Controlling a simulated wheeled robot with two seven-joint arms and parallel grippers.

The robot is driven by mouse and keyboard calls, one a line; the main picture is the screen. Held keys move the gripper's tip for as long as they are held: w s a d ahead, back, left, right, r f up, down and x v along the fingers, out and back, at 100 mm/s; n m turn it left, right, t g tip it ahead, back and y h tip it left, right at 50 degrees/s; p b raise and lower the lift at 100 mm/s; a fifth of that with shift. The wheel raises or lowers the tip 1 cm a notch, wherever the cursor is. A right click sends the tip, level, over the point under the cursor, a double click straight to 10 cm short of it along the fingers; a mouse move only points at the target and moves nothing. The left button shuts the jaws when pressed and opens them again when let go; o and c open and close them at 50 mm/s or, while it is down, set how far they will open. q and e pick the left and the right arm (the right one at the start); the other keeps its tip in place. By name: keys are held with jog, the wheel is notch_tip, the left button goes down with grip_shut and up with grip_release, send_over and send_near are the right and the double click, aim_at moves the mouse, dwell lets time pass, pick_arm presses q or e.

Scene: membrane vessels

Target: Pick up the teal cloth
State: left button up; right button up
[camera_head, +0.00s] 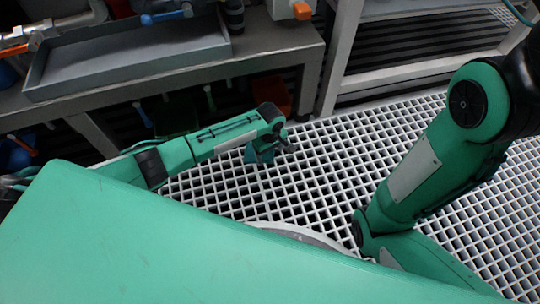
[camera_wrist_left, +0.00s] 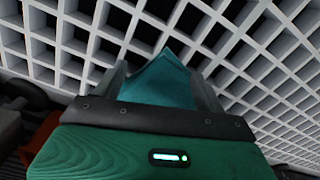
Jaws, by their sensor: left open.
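The teal cloth (camera_wrist_left: 160,82) shows in the left wrist view as a pointed, folded shape between the two fingers of my left gripper (camera_wrist_left: 160,92). In the head view the cloth (camera_head: 262,153) is a small dark teal patch at the end of my left arm, over the white grating. My left gripper (camera_head: 276,143) is open, with the cloth between its jaws. The palm hides the cloth's near part, and I cannot tell whether the fingers touch it. My right arm shows at the right, but its gripper is out of view.
White floor grating (camera_head: 330,150) spreads around the left gripper and is mostly clear. A grey bench with a shallow tray (camera_head: 130,60) stands at the back left, and a grey shelf frame (camera_head: 400,72) at the back right. A dark red-brown object (camera_head: 270,92) sits under the bench.

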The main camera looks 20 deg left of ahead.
pick_arm(q)
jog(key=shift+f, duration=0.15)
jog(key=shift+f, duration=0.1)
jog(key=c, duration=0.8)
grip_shut()
